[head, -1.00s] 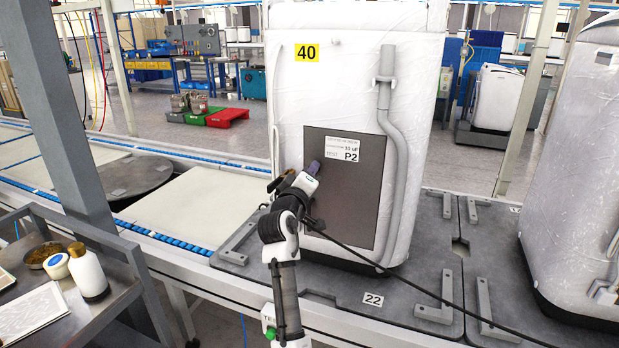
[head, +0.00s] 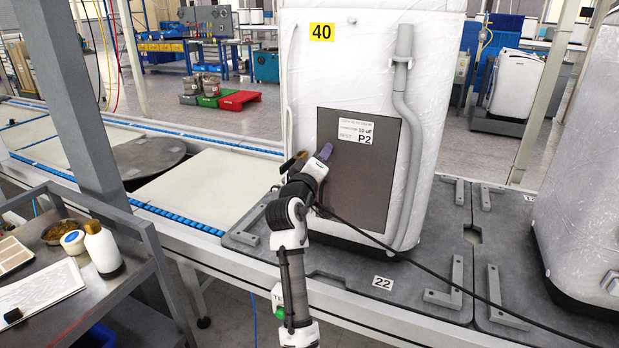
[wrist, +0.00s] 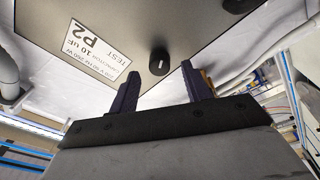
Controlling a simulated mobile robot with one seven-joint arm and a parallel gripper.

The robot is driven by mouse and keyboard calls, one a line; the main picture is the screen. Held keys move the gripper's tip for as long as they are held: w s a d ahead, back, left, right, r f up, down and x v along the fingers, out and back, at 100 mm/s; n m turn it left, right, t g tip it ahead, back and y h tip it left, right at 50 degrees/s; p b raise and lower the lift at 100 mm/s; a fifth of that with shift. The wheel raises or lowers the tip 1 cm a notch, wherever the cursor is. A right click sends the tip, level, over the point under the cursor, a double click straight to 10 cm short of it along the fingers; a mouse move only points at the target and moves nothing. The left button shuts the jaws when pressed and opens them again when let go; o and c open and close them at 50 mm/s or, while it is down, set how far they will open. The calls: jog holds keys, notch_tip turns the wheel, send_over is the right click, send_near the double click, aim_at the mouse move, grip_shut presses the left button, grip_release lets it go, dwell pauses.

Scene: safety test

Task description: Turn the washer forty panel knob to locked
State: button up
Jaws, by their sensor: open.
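The washer marked 40 (head: 440,60) stands upright, wrapped in clear film, with a dark grey panel (head: 365,190) on its facing side. The panel bears a white label reading P2, which shows upside down in the wrist view (wrist: 92,52). A small round black knob (wrist: 159,62) with a pale mark sits on the panel near its edge; I cannot read a locked position. My gripper (wrist: 160,78) is open and empty, its dark purple fingers to either side of the knob's line and just short of it. In the head view my gripper (head: 323,156) is at the panel's upper left and hides the knob.
A grey pipe (head: 406,130) runs down the washer right of the panel. A black cable (head: 440,277) crosses the grey platform (head: 430,255). Another wrapped washer (head: 590,190) stands at right. A metal cart (head: 120,285) with bottles is at left.

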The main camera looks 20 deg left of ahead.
jog(key=s+f+b, duration=0.1)
jog(key=s, duration=1)
jog(key=shift+s+d+f+b, duration=0.2)
jog(key=shift+s+b, duration=0.1)
jog(key=shift+s, duration=0.1)
